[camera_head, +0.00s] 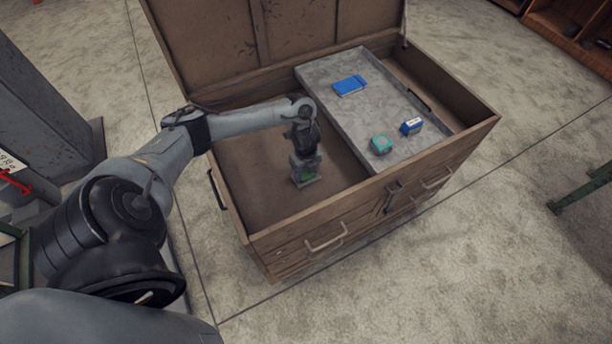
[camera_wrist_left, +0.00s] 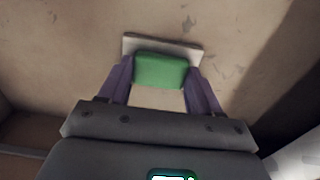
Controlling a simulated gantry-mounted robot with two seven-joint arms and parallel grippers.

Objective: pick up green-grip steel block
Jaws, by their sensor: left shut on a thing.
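The green-grip steel block (camera_head: 307,176) is inside the left part of the open wooden chest. In the left wrist view its green grip (camera_wrist_left: 160,70) sits between the two purple fingers, and its pale steel plate (camera_wrist_left: 190,48) shows just beyond. My left gripper (camera_head: 305,163) points down into the chest and is shut on the green grip. The fingers touch the grip from both sides. I cannot tell whether the block rests on the chest floor or is slightly above it. My right gripper is not in view.
The wooden chest (camera_head: 290,228) has its lid (camera_head: 215,40) raised at the back. A grey tray (camera_head: 335,100) on its right side holds a blue notebook (camera_head: 349,85), a teal tape measure (camera_head: 381,144) and a blue-and-white box (camera_head: 411,126). The chest's front wall and tray edge are close to the gripper.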

